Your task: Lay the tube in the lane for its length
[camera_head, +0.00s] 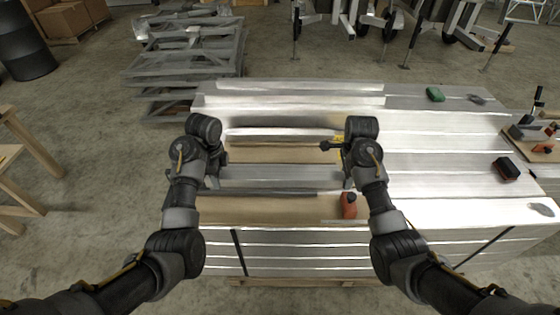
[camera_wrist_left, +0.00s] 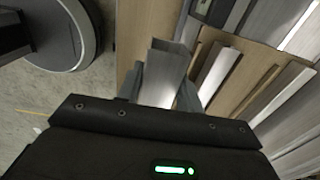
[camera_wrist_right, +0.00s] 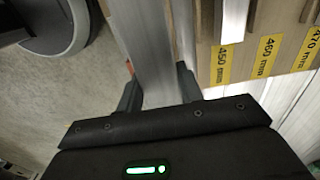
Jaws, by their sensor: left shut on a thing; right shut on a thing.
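A silver aluminium tube (camera_head: 280,174) is held level across the brown lane board (camera_head: 262,209). My left gripper (camera_head: 212,181) is shut on its left end, which also shows in the left wrist view (camera_wrist_left: 165,72). My right gripper (camera_head: 347,179) is shut on it near the right end; the right wrist view shows the tube (camera_wrist_right: 150,45) between the fingers. The lanes run parallel to the tube. Yellow labels read 450 mm (camera_wrist_right: 222,64), 460 mm (camera_wrist_right: 267,57) and 470 mm (camera_wrist_right: 310,48). The gap between tube and board cannot be told.
Another bright metal piece (camera_head: 280,133) lies on the board beyond the held tube. An orange bottle (camera_head: 348,206) stands near the right forearm. A green object (camera_head: 435,94) and a dark red-black block (camera_head: 506,169) lie on the metal bed to the right, which is otherwise mostly clear.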

